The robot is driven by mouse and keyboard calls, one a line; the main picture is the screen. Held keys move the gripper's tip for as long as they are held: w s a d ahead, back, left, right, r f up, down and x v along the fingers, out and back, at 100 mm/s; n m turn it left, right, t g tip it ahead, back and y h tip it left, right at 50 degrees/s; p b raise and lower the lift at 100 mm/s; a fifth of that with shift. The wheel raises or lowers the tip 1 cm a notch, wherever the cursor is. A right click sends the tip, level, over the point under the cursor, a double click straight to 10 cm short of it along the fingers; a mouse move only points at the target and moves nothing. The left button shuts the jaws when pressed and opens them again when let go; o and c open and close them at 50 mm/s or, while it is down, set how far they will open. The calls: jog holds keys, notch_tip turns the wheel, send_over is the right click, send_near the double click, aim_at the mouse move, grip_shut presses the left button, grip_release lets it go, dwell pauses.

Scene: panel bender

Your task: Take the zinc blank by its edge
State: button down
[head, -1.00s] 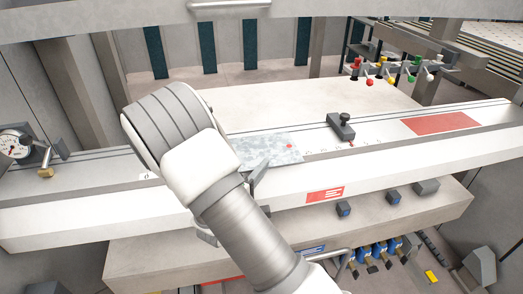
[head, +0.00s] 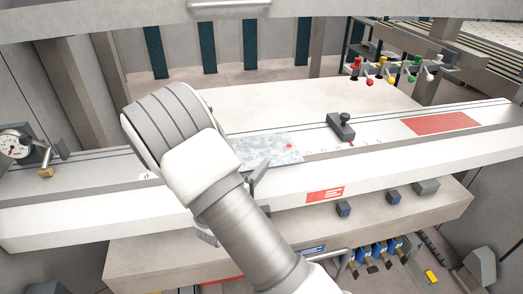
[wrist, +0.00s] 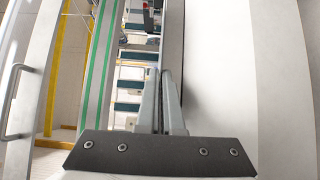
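The zinc blank (head: 268,150) is a mottled grey sheet with a red dot near its right end. It lies flat on the white machine ledge in the head view, and my arm covers its left part. One dark finger of my gripper (head: 258,180) shows at the blank's front edge; the rest is behind my wrist. In the wrist view the two fingers of my gripper (wrist: 164,95) are close together, with only a thin slit between them. They look shut on the blank's thin edge, though the contact itself is hard to see.
A black clamp block (head: 341,127) stands on the ledge (head: 400,150) right of the blank, with a red patch (head: 440,124) beyond it. A dial gauge (head: 14,142) is at the far left. Coloured-knob valves (head: 385,72) stand behind on the right. A lower shelf (head: 420,205) juts out below.

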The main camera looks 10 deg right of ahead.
jog(key=shift+r, duration=0.2)
dwell(0.6)
jog(key=shift+r, duration=0.5)
jog(key=s+d+r+p, duration=0.7)
jog(key=s+r+p, duration=0.2)
jog(key=p, duration=0.3)
jog(key=shift+r+p, duration=0.4)
jog(key=shift+r, duration=0.05)
